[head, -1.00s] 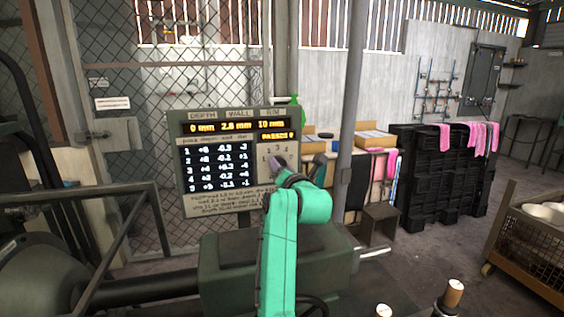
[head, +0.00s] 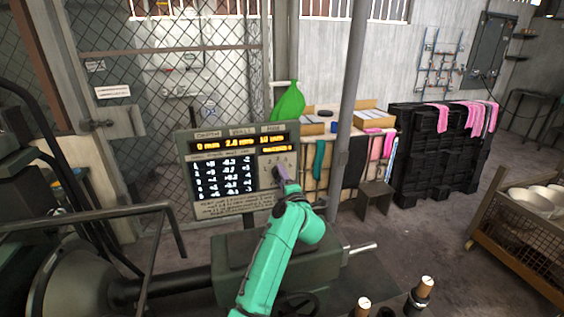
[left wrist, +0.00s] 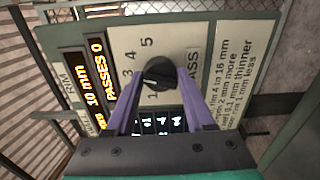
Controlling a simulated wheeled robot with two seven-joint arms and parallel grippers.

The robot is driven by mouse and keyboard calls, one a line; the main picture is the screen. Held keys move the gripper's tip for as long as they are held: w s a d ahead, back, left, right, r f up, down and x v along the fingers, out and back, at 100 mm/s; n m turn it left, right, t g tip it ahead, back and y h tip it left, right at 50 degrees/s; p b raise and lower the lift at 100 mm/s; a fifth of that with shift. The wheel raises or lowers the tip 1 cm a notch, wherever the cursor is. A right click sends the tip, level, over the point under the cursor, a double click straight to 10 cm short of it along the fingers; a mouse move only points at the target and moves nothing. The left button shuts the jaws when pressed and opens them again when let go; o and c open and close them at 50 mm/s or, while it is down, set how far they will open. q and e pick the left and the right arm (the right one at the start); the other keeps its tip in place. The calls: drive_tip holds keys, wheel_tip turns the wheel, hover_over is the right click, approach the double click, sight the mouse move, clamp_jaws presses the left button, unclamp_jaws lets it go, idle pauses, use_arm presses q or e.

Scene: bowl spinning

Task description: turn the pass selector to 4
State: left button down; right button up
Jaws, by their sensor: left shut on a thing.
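The pass selector is a round black knob (left wrist: 159,72) on a pale panel with printed numbers around it; 1, 3, 4 and 5 are readable in the left wrist view. I cannot tell surely which number it points at. The display (left wrist: 97,72) beside it reads PASSES 0. My left gripper (left wrist: 158,80) has its purple fingers on both sides of the knob, shut on it. In the head view the left gripper (head: 281,176) reaches the lower right of the control panel (head: 238,204) and hides most of the knob. My right gripper is not in view.
A dark machine housing (head: 235,262) with a handwheel (head: 300,303) lies below the panel. A metal rail (head: 110,213) is at left, a grey post (head: 347,120) at right. Black crates (head: 425,165) and a wire cart (head: 520,232) with bowls stand farther right.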

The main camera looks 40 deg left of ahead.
use_arm(q)
drive_tip(key=shift+a+r+m+p, duration=0.1)
drive_tip(key=shift+r+m+p, duration=0.05)
drive_tip(key=shift+m+p, duration=1.4)
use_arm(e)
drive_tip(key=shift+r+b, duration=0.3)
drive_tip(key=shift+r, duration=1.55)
use_arm(q)
drive_tip(key=shift+m, duration=0.45)
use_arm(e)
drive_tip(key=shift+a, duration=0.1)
use_arm(q)
drive_tip(key=shift+c, duration=1.8)
unclamp_jaws()
drive_tip(key=shift+o, duration=0.4)
drive_tip(key=shift+a, duration=0.15)
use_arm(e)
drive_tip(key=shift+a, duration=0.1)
